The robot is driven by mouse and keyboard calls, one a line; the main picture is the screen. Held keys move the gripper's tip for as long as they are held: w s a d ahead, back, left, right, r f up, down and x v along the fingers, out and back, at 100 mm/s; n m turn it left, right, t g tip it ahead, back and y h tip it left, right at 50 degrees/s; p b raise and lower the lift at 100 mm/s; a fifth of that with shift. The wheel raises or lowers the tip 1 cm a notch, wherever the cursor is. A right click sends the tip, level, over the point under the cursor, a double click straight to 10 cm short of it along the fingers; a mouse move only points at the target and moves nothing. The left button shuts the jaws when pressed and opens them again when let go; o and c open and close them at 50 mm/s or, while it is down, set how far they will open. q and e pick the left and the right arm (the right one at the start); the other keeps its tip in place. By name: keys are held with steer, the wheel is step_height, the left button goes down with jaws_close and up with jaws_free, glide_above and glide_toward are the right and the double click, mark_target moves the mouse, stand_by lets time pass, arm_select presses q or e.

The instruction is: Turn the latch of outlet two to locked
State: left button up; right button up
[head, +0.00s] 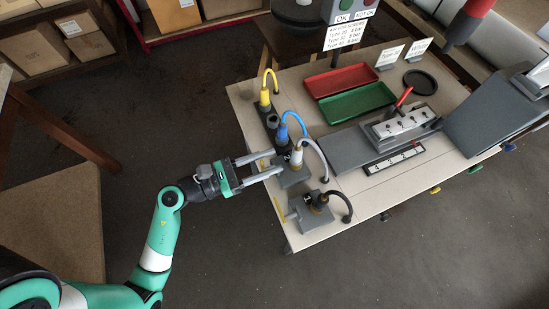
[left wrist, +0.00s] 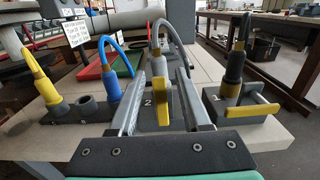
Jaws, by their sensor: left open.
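Outlet two, a grey block marked "2" (left wrist: 149,104), faces my left gripper in the left wrist view. In the head view its block (head: 293,177) has a white plug (head: 296,159) with a grey cable. Its yellow latch (left wrist: 161,101) stands upright, between my left gripper's fingers (left wrist: 158,80). The fingers are apart on both sides of the latch, with gaps visible. In the head view my left gripper (head: 279,163) reaches the table's left edge at this outlet. My right gripper is not in view.
A neighbouring outlet (head: 314,213) has a black cable and a yellow latch (left wrist: 252,111) lying roughly level. Blue (head: 282,130) and yellow (head: 265,97) plugs stand on the other side. Red (head: 341,80) and green (head: 357,103) trays lie farther back.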

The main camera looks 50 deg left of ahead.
arm_select(q)
steer(key=shift+x, duration=1)
jaws_close()
